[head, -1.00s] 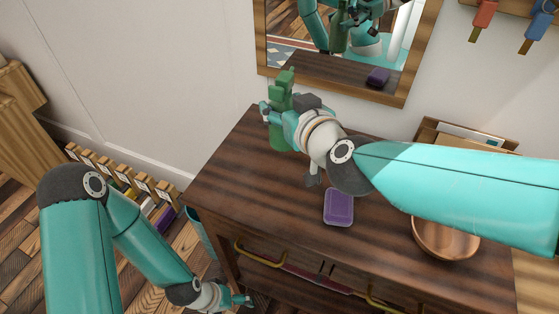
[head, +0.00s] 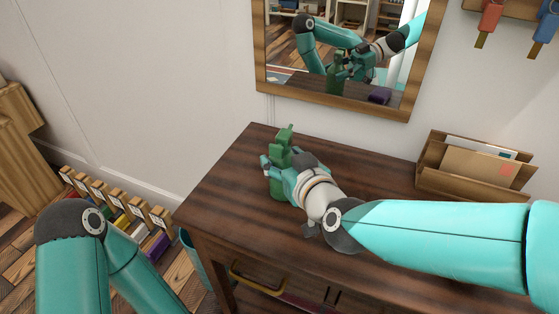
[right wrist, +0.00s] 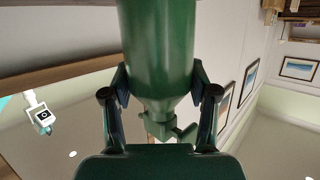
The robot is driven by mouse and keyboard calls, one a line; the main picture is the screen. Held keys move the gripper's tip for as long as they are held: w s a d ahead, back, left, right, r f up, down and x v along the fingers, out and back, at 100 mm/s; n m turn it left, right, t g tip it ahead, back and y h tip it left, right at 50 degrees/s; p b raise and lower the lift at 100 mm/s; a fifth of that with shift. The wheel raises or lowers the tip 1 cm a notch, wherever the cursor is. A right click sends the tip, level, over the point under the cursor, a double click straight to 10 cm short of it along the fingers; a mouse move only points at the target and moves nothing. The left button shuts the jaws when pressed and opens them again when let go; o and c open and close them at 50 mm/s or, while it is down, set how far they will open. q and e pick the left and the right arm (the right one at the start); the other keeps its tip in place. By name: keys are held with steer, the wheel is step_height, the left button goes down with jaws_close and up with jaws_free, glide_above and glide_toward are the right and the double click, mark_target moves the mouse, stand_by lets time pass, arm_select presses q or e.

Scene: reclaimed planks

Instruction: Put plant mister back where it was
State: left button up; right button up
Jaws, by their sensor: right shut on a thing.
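The green plant mister (head: 284,137) is upright at the left part of the dark wooden console top (head: 235,175), in front of the mirror. My right gripper (head: 274,170) is shut around it. In the right wrist view its green body (right wrist: 160,50) lies between my two fingers (right wrist: 160,92), with its nozzle end towards the palm. I cannot tell whether its base touches the console.
A wood-framed mirror (head: 262,70) hangs behind the console and reflects my arms and a purple thing. A wooden letter holder (head: 430,178) with envelopes stands at the back right. Key tags hang upper right. My right arm covers much of the console.

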steer(key=o, duration=1.4)
steer(key=shift+s+r, duration=0.15)
steer(key=p+v, duration=0.3)
steer(key=v, duration=0.8)
steer(key=shift+s+d, duration=0.15)
steer(key=shift+s, duration=0.15)
